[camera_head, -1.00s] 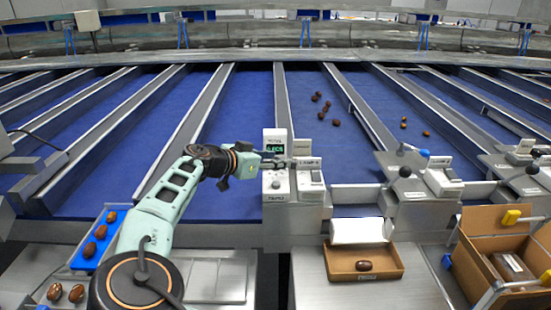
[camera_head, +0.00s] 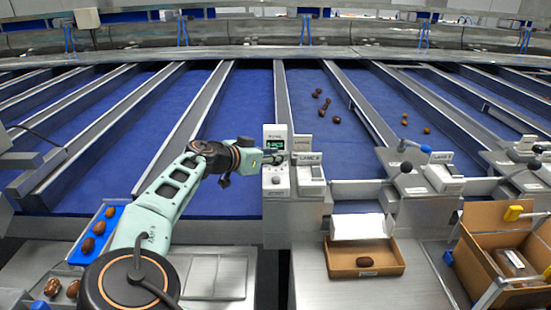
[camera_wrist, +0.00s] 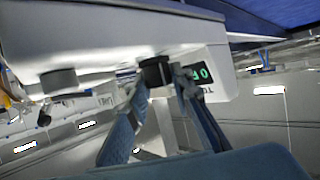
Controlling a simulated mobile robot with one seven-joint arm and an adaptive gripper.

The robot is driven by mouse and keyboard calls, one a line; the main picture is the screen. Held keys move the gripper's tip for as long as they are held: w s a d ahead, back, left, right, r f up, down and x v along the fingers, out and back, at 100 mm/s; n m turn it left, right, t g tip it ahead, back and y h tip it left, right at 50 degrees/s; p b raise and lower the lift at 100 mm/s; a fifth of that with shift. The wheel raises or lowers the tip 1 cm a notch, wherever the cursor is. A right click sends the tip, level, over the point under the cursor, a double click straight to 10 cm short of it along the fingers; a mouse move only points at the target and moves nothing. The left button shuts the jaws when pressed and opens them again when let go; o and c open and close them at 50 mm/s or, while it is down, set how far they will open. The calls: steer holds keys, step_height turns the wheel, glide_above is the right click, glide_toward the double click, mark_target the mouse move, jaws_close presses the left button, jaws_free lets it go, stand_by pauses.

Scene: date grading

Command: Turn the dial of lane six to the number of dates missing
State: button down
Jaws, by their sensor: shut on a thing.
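The lane control post (camera_head: 279,188) stands at the middle of the head view, with a small green-lit display (camera_head: 274,144) on top and a pale knob on its front. My gripper (camera_head: 281,160) reaches it from the left, just below the display. In the wrist view my gripper (camera_wrist: 160,78) has its two blue-grey fingers closed around a short dark dial (camera_wrist: 153,70). The display (camera_wrist: 201,75) is right beside it, its reading only partly legible. A grey knob (camera_wrist: 60,82) sits apart at left. Several dark dates (camera_head: 326,104) lie scattered on the blue belt behind the post.
A cardboard tray (camera_head: 340,269) holding one date sits at front right. An open carton (camera_head: 481,213) stands further right. A blue tray (camera_head: 78,254) with dates lies at left beside my arm. A neighbouring lane's post with a black-knobbed lever (camera_head: 407,168) stands to the right.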

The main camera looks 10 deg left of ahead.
steer(key=shift+f+n+y+b, duration=0.4)
steer(key=shift+n+y+b, duration=0.1)
steer(key=shift+b, duration=0.7)
steer(key=n+t+y+b, duration=0.1)
steer(key=n+y+b, duration=0.1)
steer(key=b, duration=0.2)
steer(key=shift+d, duration=0.1)
steer(key=n+y+b, duration=0.3)
steer(key=shift+r+y, duration=0.25)
steer(key=shift+y, duration=0.15)
steer(key=shift+r+n+y+b, duration=0.2)
steer(key=shift+n+y+b, duration=0.1)
steer(key=shift+n+y, duration=0.7)
steer(key=shift+d+r+n+g+y+p, duration=0.15)
steer(key=shift+n+g+y+p, duration=0.25)
steer(key=shift+n+y+p, duration=1.05)
steer(key=n+g+y+p, duration=0.2)
steer(key=y+p, duration=0.1)
steer(key=p, duration=0.5)
steer(key=shift+n, duration=0.25)
steer(key=shift+a+n+g+y+p, duration=0.3)
steer(key=shift+n+y+p, duration=0.2)
steer(key=shift+p, duration=0.8)
